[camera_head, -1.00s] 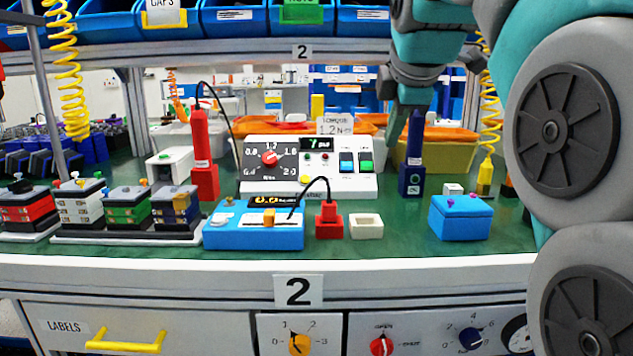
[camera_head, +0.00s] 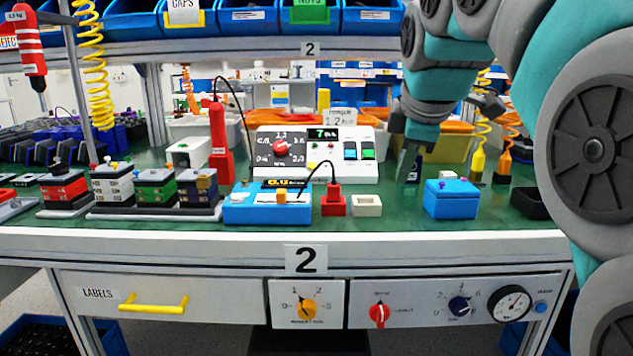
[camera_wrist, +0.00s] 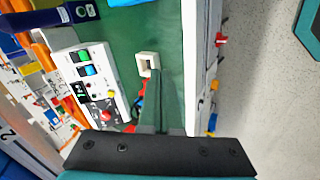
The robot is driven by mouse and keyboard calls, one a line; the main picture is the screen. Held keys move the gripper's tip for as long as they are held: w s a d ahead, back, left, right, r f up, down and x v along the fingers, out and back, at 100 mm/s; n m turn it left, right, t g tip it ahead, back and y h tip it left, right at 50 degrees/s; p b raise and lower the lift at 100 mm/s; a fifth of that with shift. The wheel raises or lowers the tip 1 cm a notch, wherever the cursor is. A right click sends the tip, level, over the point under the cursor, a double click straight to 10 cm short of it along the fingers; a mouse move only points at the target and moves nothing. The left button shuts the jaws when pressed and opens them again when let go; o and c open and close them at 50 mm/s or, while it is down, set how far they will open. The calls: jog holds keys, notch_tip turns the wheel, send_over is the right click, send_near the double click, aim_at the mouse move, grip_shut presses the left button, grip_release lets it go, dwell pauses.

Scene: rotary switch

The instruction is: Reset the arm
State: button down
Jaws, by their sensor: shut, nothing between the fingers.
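My gripper (camera_head: 405,172) is over the right half of the bench, left of the blue lidded box (camera_head: 451,198). In the wrist view its narrow fingers (camera_wrist: 158,78) are together and empty, pointing towards the small white open block (camera_wrist: 148,61). A white control box (camera_head: 315,172) on the bench has a red dial knob (camera_head: 281,147). No switch is touched by my gripper.
A blue meter (camera_head: 267,210) with a red plug block (camera_head: 333,202) stands in front of the control box. A dark blue tool behind my fingers is partly hidden. Blue bins line the shelf above.

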jog(key=s+d+f+m+g+p, duration=0.1)
jog(key=s+f+m+g, duration=0.7)
jog(key=s+f, duration=2.2)
notch_tip(320, 180, down, 3)
jog(key=m+p, duration=0.1)
jog(key=m, duration=0.6)
jog(key=shift+s+d+r, duration=0.2)
